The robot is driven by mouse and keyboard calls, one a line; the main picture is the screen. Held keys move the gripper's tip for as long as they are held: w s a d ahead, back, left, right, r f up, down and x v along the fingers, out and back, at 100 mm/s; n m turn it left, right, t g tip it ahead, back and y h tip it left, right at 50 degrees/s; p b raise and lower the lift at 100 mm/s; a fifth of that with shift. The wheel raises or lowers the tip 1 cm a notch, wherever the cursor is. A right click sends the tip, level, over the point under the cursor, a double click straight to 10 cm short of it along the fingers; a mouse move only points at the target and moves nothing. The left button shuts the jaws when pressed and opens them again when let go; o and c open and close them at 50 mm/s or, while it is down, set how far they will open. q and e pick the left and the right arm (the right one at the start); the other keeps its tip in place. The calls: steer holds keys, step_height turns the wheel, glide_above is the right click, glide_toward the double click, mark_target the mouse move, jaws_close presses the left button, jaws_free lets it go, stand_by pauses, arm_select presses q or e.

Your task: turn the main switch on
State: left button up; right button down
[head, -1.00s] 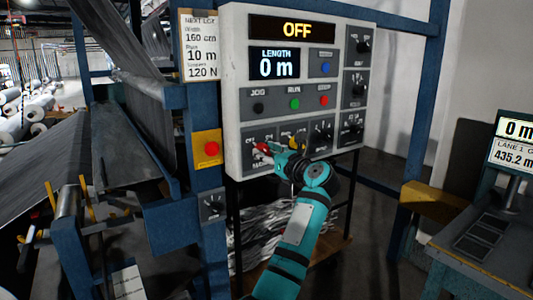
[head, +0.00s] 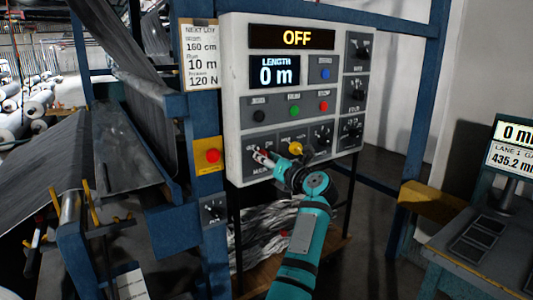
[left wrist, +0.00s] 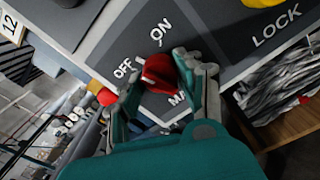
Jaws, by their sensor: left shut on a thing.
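The control panel (head: 240,100) stands in front of me, and its top display (head: 291,38) reads OFF. The main switch is a red handle (left wrist: 160,74) at the panel's lower left, with OFF and ON labels beside it and a partly hidden MAIN label below. My left gripper (left wrist: 157,80) is shut on this red handle, one finger on each side. In the head view my left gripper (head: 264,157) reaches up to the switch from below and hides part of it. The exact angle of the handle is hard to read. My right gripper is not in view.
A yellow knob (head: 295,148) sits just right of the gripper, near a LOCK label (left wrist: 277,26). Black dials (head: 320,136) lie further right. A red button on a yellow plate (head: 212,156) is on the blue post to the left. A teal bench (head: 455,262) stands at right.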

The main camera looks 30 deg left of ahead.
arm_select(q)
steer(key=m+p, duration=0.9)
steer(key=shift+r, duration=0.3)
steer(key=m+p, duration=0.2)
steer(key=shift+f+m, duration=0.15)
steer(key=shift+m, duration=0.15)
steer(key=shift+f+m+p, duration=0.1)
steer(key=shift+m+p, duration=0.3)
steer(key=shift+p, duration=0.25)
steer(key=o, duration=1.2)
steer(key=shift+f, duration=0.1)
steer(key=shift+c, duration=0.2)
